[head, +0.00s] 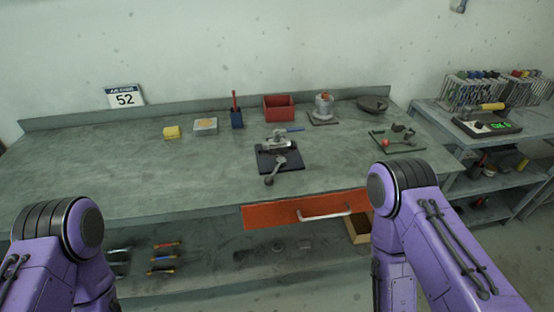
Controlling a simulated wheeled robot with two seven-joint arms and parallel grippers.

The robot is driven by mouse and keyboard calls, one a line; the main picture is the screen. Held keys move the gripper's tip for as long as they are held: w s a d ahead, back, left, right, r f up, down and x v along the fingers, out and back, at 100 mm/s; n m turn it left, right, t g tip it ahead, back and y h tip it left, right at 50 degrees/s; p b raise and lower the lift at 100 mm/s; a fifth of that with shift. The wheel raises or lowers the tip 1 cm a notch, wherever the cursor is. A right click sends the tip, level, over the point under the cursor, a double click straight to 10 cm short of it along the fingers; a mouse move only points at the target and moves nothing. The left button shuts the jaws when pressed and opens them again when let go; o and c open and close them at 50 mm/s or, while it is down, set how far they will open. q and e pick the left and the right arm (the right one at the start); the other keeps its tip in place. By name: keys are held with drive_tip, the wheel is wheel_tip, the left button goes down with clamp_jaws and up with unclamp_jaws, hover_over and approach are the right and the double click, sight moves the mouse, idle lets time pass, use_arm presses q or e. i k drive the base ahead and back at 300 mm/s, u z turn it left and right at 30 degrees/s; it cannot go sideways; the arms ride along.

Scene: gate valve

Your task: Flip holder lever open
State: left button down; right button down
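A dark square base plate (293,163) lies on the workbench near its middle. A grey metal lever (275,168) with a rounded end lies across it, its end reaching the plate's front edge. A grey metal fitting (279,142) with a blue handle (295,129) sits at the plate's back. To the right, a green-edged plate (408,150) carries a small mechanism with a red ball knob (385,142). I cannot tell which of these is the holder lever. Both of my purple arms show at the bottom, but neither gripper is in view.
An orange drawer (275,216) is under the bench front. A shelf unit (440,118) stands right. The bench's left is mostly clear.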

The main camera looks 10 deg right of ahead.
sight(280, 161)
drive_tip(key=z, duration=0.55)
drive_tip(key=k, duration=0.65)
drive_tip(key=z, duration=0.75)
drive_tip(key=i, duration=0.6)
drive_tip(key=u, duration=0.55)
drive_tip(key=i, duration=0.6)
drive_tip(key=u, duration=0.7)
